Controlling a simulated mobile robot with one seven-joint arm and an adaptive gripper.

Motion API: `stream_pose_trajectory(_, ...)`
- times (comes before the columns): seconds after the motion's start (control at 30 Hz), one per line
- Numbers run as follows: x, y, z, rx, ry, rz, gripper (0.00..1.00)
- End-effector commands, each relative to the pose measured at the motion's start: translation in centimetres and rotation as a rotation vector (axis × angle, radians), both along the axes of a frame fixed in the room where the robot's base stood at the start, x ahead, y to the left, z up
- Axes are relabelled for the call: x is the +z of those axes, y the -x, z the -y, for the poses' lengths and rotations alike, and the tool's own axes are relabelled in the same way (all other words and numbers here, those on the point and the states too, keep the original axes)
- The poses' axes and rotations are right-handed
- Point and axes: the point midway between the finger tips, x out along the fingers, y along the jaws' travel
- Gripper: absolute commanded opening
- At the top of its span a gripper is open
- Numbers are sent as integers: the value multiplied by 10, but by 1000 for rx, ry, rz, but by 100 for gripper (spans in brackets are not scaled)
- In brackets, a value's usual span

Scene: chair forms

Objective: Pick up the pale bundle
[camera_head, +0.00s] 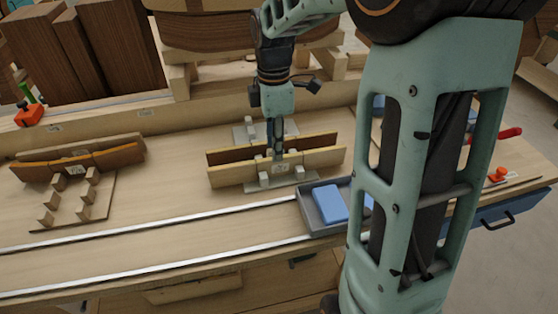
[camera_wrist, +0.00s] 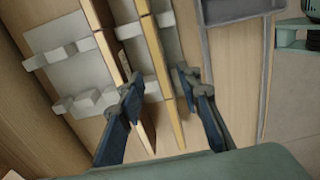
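What seems to be the pale bundle is a long, light wooden slab (camera_head: 240,175) with a label, standing on edge at the front of a rack in the middle of the bench. A darker brown slab (camera_head: 230,155) with a yellow edge stands just behind it. My gripper (camera_head: 277,155) points down over the middle of these slabs. In the wrist view, my gripper (camera_wrist: 166,98) is open, its fingers apart with slab edges (camera_wrist: 167,75) between them. I cannot tell whether a finger touches wood. The fingertips are partly hidden in the head view.
A grey tray (camera_head: 304,207) with a blue block (camera_head: 330,203) is at the right front. Curved brown slabs (camera_head: 75,163) and a pegged rack (camera_head: 75,205) stand at the left. Metal rails (camera_head: 150,238) cross the bench front. Bare bench lies between the racks.

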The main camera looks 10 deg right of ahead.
Motion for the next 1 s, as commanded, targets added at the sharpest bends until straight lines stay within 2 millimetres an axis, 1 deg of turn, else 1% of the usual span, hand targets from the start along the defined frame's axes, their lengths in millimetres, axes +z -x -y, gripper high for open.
stream_pose_trajectory(0.03,-8,1,0,0,0,-3,32)
stream_pose_trajectory(0.1,-15,0,0,0,0,-1,32)
stream_pose_trajectory(0.27,-26,0,2,-1,0,0,32)
stream_pose_trajectory(0.47,-54,2,13,-2,-1,-2,32)
stream_pose_trajectory(0.5,-60,2,12,-1,-2,0,32)
stream_pose_trajectory(0.6,-70,2,11,0,-1,1,32)
stream_pose_trajectory(0.87,-73,1,11,0,-1,3,32)
stream_pose_trajectory(0.93,-72,1,11,0,-1,3,26)
stream_pose_trajectory(1.0,-72,1,11,-1,-1,3,19)
